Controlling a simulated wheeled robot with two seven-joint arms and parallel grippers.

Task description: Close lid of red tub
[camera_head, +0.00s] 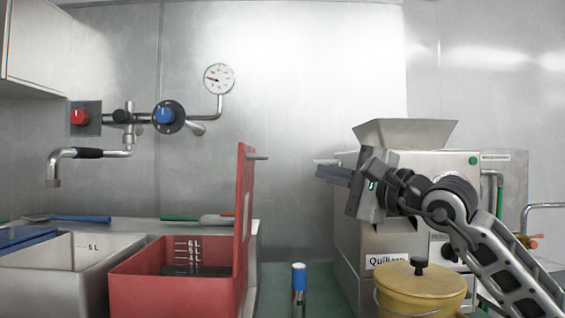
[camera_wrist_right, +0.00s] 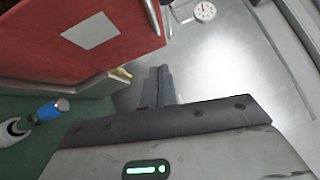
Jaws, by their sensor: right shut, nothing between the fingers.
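The red tub (camera_head: 165,291) stands at the lower left of the head view, with litre marks and dark contents inside. Its red lid (camera_head: 243,215) stands upright, open, along the tub's right edge, with a short metal peg near its top. The lid (camera_wrist_right: 50,50) fills the upper left of the right wrist view and carries a pale label. My right gripper (camera_head: 322,173) is shut and empty, in the air to the right of the lid and apart from it. Its closed fingers also show in the wrist view (camera_wrist_right: 158,84). My left gripper is out of view.
A grey metal tub (camera_head: 120,245) stands left of the red tub. A blue-capped cylinder (camera_head: 299,277) stands on the green surface between tub and grinder (camera_head: 400,245). A yellow lidded pot (camera_head: 420,290) sits in front of the grinder. A tap (camera_head: 54,170) hangs at the upper left.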

